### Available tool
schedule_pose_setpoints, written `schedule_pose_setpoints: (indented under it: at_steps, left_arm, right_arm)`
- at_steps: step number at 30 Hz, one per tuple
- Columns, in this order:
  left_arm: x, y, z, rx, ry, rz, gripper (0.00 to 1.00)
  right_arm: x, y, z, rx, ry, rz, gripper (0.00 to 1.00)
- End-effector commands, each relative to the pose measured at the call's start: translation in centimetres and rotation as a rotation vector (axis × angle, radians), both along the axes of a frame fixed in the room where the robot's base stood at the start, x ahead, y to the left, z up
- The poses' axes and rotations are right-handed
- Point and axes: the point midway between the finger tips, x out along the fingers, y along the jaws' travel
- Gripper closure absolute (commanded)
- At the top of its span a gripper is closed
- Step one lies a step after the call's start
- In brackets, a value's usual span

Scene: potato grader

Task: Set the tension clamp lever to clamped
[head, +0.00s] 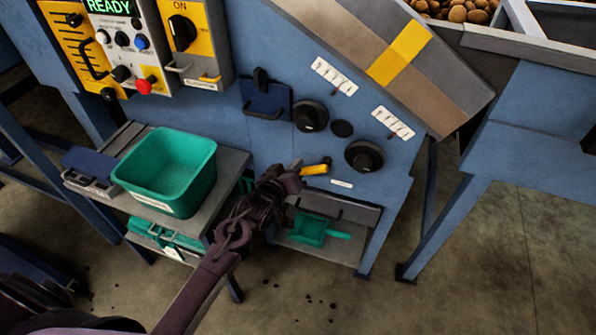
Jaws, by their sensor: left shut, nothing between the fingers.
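A short lever with a yellow grip (314,170) sticks out from the lower blue machine panel (240,120), below the two black round knobs. The yellow grip points sideways, nearly level with a slight tilt; a dark part shows at its right end. I take it to be the tension clamp lever, but its label (341,183) is too small to read. My left gripper (298,165) is shut and empty, with its tips right by the left end of the yellow grip. I cannot tell whether they touch. The gripper hides part of the panel behind it. My right gripper is not in view.
Black knobs (310,116) and (364,156) stick out above the lever. A green bin (165,168) stands on a side table to the left. A green scoop (312,230) lies on a low shelf. A control box (125,45) reads READY. Open floor lies at lower right.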

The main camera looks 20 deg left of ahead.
Motion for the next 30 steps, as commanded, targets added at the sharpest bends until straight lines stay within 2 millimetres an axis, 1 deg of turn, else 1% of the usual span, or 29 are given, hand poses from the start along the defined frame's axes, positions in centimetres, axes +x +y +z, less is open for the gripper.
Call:
schedule_pose_setpoints:
  at_steps: [3, 6, 18, 23, 30]
  left_arm:
    - [0.0, -0.6, -0.9, 0.000, -0.002, 0.000, 1.00]
    - [0.0, -0.7, -1.2, 0.001, -0.004, 0.002, 1.00]
    - [0.0, -0.8, -1.3, -0.001, -0.004, 0.001, 1.00]
    - [0.0, -0.8, -1.5, -0.029, -0.001, 0.000, 1.00]
    - [0.0, -0.8, -1.7, -0.073, -0.002, 0.001, 1.00]
  right_arm:
    - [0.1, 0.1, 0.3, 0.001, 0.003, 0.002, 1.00]
    - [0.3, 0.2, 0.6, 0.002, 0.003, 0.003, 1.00]
    - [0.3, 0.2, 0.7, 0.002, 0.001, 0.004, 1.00]
    - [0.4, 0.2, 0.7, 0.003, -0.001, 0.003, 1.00]
    - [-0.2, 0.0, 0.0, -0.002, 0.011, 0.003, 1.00]
